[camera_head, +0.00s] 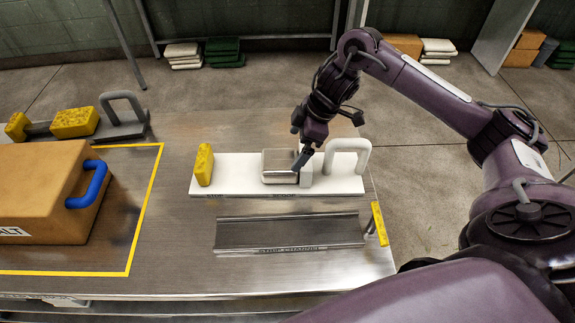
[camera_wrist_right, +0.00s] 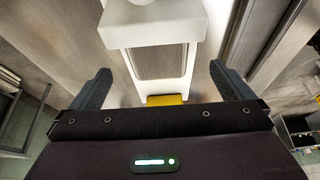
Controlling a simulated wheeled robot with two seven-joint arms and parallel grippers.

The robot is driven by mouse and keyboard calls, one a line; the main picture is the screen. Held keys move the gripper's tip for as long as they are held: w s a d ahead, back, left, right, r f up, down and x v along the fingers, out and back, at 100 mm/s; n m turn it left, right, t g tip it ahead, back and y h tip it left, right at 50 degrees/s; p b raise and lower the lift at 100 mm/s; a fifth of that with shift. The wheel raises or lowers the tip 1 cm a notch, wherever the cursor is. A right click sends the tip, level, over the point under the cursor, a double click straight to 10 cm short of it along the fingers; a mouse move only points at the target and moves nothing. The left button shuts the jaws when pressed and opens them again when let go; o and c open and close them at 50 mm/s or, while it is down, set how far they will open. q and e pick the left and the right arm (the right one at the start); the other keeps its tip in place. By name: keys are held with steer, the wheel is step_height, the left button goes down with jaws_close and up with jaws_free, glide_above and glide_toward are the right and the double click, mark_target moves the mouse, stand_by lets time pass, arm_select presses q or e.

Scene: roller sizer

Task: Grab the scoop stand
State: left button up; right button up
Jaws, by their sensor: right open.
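The scoop stand is a long white base (camera_head: 233,172) on the metal table. It carries a yellow block (camera_head: 204,165) at its left end, a metal box-like scoop (camera_head: 279,166) in the middle and a pale arched handle (camera_head: 348,150) at its right end. My right gripper (camera_head: 303,158) is over the stand beside the scoop's right side. In the right wrist view its two fingers (camera_wrist_right: 159,70) are spread, with the metal scoop part (camera_wrist_right: 160,63), a white block (camera_wrist_right: 150,26) and the yellow block (camera_wrist_right: 165,100) seen between or beyond them. Contact cannot be told. My left gripper is out of view.
A grey channel tray (camera_head: 290,233) lies in front of the stand, with a yellow block (camera_head: 380,224) at its right. An orange box (camera_head: 40,190) with a blue handle (camera_head: 90,186) stands at left inside a yellow outline. Another yellow-and-grey stand (camera_head: 110,128) is behind it.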

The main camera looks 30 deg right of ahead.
mark_target(287, 159)
steer(key=x, duration=0.5)
steer(key=shift+w+d+f+p, duration=0.1)
steer(key=shift+d+f+p, duration=0.1)
steer(key=shift+f+p, duration=0.1)
steer(key=shift+r, duration=0.1)
steer(key=shift+c, duration=0.3)
steer(key=c, duration=1.7)
steer(key=shift+w+r, duration=0.1)
steer(key=shift+c, duration=0.7)
